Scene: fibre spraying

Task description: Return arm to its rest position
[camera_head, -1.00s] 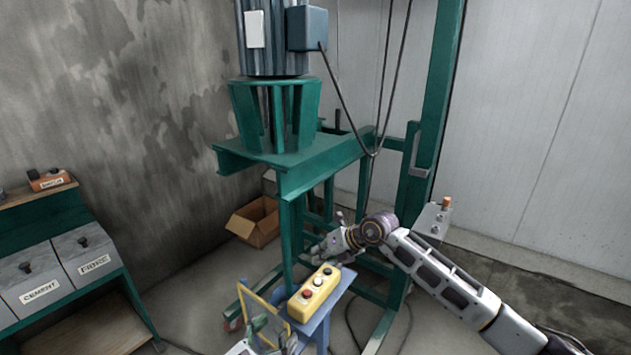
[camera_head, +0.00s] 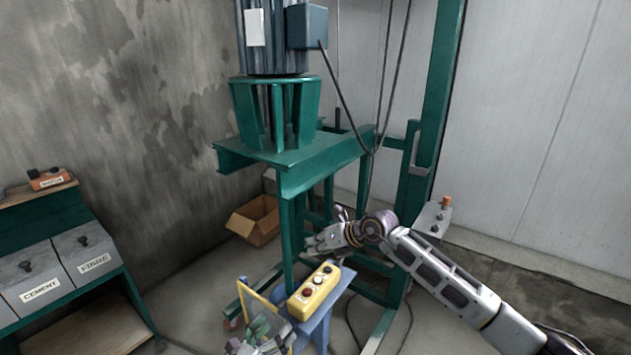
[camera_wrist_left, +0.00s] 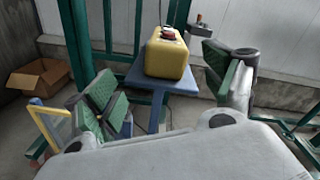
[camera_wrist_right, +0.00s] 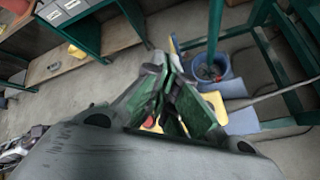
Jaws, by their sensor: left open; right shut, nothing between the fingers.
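My right arm comes in from the right in the head view, stretched toward the machine. Its gripper (camera_head: 308,248) is beside the green frame, behind and above the yellow button box (camera_head: 314,292). In the right wrist view its green-padded fingers (camera_wrist_right: 172,105) are together with nothing held. My left gripper (camera_head: 262,334) is low in the head view, left of and below the button box and partly cut off by the bottom edge. In the left wrist view its green-padded fingers (camera_wrist_left: 170,92) are spread wide and empty, with the button box beyond them.
The button box stands on a blue stand (camera_head: 327,324) beside a yellow frame (camera_head: 268,303). The green machine (camera_head: 322,172) rises behind. A cardboard box (camera_head: 254,221) lies on the floor. Cement and fibre bins (camera_head: 92,252) stand left. A blue bucket (camera_wrist_right: 208,68) shows in the right wrist view.

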